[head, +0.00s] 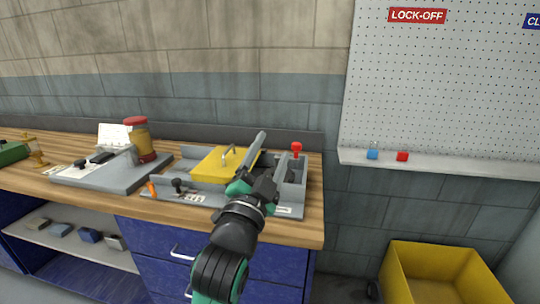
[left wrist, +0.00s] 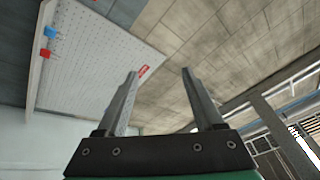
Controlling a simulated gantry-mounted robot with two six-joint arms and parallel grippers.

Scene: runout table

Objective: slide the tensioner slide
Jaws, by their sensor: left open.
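My left gripper (head: 274,145) is open and empty, its two grey fingers spread apart and pointing up and away over the right part of a grey fixture (head: 222,196) on the bench. The fixture has a yellow plate (head: 212,165) with a metal handle, a black knob (head: 178,185), an orange piece (head: 151,188) and a red knob (head: 296,148). I cannot tell which part is the tensioner slide; my gripper and wrist hide some of the fixture.
Left of the fixture stands a grey base (head: 110,178) with a red-and-yellow cylinder (head: 138,140). A shelf (head: 440,163) under the pegboard holds a blue block (head: 372,153) and a red block (head: 402,156). A yellow bin (head: 445,275) stands on the floor at right.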

